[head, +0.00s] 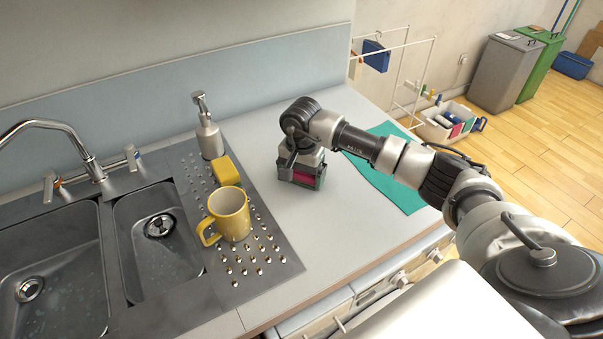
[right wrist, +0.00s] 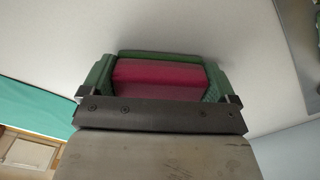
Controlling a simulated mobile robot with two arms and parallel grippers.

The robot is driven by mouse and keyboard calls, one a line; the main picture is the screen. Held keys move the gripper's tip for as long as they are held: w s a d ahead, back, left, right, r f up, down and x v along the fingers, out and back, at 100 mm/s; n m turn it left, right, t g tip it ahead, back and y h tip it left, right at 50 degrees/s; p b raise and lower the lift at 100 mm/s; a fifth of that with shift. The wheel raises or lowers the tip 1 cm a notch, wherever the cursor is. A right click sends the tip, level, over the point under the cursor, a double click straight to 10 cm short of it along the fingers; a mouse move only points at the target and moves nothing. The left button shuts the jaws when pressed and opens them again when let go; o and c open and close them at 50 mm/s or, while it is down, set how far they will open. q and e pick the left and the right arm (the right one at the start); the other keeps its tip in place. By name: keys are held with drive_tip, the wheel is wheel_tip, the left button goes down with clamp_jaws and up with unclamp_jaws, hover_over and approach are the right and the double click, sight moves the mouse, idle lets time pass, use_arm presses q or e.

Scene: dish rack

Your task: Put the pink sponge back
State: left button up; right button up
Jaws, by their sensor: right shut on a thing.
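The pink sponge (head: 303,179) is at my right gripper (head: 303,172), over the light countertop to the right of the perforated drain board. My right gripper points down and is shut on the sponge. In the right wrist view the pink sponge (right wrist: 158,74) lies between green side pieces, with a green strip along its far edge. I cannot tell whether this green belongs to the fingers or to a holder. The gripper hides much of the sponge, and whether it touches the counter is unclear. My left gripper is not in view.
The dark drain board (head: 273,268) holds a yellow mug (head: 231,211), a yellow block (head: 226,170) and a soap dispenser (head: 208,133). The double sink (head: 105,235) is at the left. A teal cloth (head: 385,181) lies right of the gripper, partly under my arm. The counter in front is clear.

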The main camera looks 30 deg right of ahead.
drive_tip(key=shift+f, duration=0.2)
drive_tip(key=o, duration=0.7)
wheel_tip(320, 180, up, 11)
drive_tip(key=shift+f+b, duration=0.1)
drive_tip(key=shift+b, duration=1.1)
drive_tip(key=shift+c, duration=0.3)
clamp_jaws()
idle(0.5)
